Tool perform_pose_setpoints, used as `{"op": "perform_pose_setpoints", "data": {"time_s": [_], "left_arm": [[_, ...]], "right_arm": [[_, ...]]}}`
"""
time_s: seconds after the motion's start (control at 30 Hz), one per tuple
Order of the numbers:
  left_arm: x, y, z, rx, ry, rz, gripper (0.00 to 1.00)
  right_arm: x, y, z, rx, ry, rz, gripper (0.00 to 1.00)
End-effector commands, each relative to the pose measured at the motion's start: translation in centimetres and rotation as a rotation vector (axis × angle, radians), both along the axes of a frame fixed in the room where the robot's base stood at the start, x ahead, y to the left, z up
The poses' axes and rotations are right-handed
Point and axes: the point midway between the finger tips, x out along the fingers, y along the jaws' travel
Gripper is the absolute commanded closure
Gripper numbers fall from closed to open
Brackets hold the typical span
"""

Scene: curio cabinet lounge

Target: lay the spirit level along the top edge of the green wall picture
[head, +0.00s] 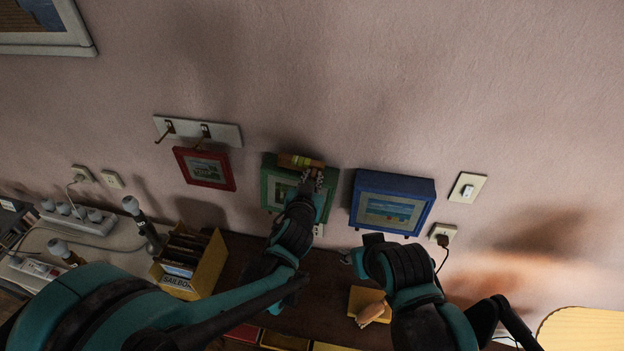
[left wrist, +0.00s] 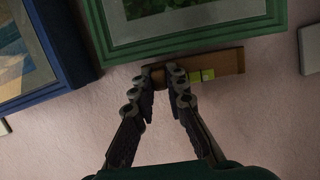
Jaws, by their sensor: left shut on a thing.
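The spirit level (head: 301,162) is a short brown bar at the top edge of the green wall picture (head: 270,187). In the left wrist view, which is upside down relative to the head view, the level (left wrist: 228,62) with its yellow-green vial runs roughly parallel to the green frame (left wrist: 200,42), very close to it. I cannot tell whether they touch. My left gripper (head: 312,178) reaches up in front of the picture and is shut on the level, near one end in the wrist view (left wrist: 163,80). My right gripper (head: 348,258) is mostly hidden by its own arm.
A blue-framed picture (head: 392,202) hangs right of the green one, a red-framed one (head: 205,168) left. A hook rail (head: 198,131) is above the red one. A light switch (head: 467,187) is further right. A yellow box (head: 207,265) stands below.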

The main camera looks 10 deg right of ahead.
Motion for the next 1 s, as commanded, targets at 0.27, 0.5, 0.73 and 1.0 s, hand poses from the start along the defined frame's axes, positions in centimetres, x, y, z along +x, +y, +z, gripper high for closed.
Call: {"op": "perform_pose_setpoints", "data": {"time_s": [0.27,0.5,0.73,1.0], "left_arm": [[0.00,-0.01,-0.20,0.000,0.000,0.000,1.00],[-0.01,0.00,-0.23,0.000,0.000,0.000,1.00],[-0.02,0.00,-0.53,0.000,0.000,0.000,1.00],[-0.02,0.00,-0.74,0.000,0.000,0.000,0.71]], "right_arm": [[0.02,0.00,-0.18,0.000,0.000,0.000,0.60],[0.01,0.00,-0.22,0.000,0.000,0.000,0.60],[0.02,0.00,-0.55,0.000,0.000,0.000,0.60],[0.01,0.00,-0.79,0.000,0.000,0.000,0.60]]}}
